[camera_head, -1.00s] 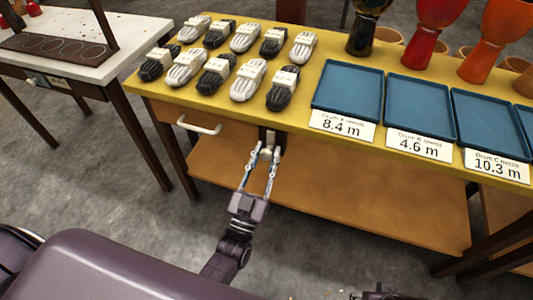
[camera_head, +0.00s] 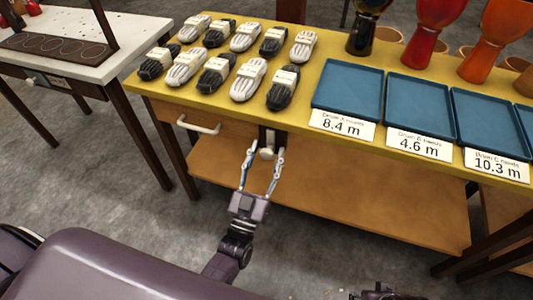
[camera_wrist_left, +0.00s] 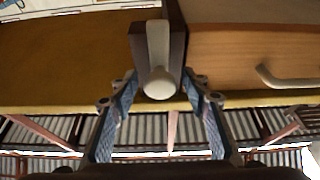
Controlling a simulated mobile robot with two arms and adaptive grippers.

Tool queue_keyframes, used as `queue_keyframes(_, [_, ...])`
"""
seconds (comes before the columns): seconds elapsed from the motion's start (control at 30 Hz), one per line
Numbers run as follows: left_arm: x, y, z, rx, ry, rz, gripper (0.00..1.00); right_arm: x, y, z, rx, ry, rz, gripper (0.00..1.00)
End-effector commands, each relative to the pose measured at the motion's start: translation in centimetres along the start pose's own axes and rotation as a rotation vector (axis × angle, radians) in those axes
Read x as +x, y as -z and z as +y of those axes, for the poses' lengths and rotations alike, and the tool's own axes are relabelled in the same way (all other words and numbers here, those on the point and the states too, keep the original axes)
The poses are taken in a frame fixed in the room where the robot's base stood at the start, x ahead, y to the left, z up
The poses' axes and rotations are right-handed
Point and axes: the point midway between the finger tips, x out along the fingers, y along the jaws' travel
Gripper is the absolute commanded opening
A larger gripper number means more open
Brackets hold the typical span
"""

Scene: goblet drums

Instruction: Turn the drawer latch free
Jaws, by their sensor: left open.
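The drawer latch is a pale lever with a round white knob (camera_head: 267,152) on a dark block under the table's front edge. In the left wrist view the lever (camera_wrist_left: 158,42) runs straight up from the knob (camera_wrist_left: 158,85). The wooden drawer front (camera_head: 172,112) has a white bar handle (camera_head: 199,126), left of the latch in the head view. My left gripper (camera_head: 265,155) is open, its fingertips on either side of the knob with gaps showing. In the left wrist view the fingers (camera_wrist_left: 160,92) stand apart around the knob. A dark part at the bottom edge may be my right gripper (camera_head: 378,292).
The yellow tabletop (camera_head: 300,100) holds several black and white objects, blue trays (camera_head: 347,90) with labels, and goblet drums (camera_head: 485,40). A lower wooden shelf (camera_head: 340,195) lies beneath. A white-topped table (camera_head: 90,65) stands at the left.

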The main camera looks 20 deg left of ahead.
Motion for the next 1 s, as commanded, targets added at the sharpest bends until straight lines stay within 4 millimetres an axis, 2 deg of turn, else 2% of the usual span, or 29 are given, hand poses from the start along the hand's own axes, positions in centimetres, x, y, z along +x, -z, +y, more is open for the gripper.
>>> queue_keyframes(0.17, [-1.2,-0.1,0.0,0.001,0.000,-0.001,0.43,0.0,-0.1,0.0,0.000,0.001,-0.001,0.40])
queue_keyframes(0.5, [-8.2,-0.1,0.0,0.000,0.000,-0.004,0.43,0.0,-0.1,0.0,0.001,0.000,-0.001,0.40])
queue_keyframes(0.63, [-10.3,-0.1,0.0,0.000,-0.001,-0.004,0.43,0.0,-0.1,0.1,0.001,-0.001,-0.001,0.40])
queue_keyframes(0.8, [-11.8,0.0,0.0,0.000,-0.001,-0.001,0.43,0.0,-0.1,0.1,0.001,-0.001,-0.001,0.40])
queue_keyframes(1.0, [-12.1,0.0,0.0,0.000,0.000,-0.001,0.43,0.0,-0.1,0.1,0.001,-0.001,-0.001,0.40])
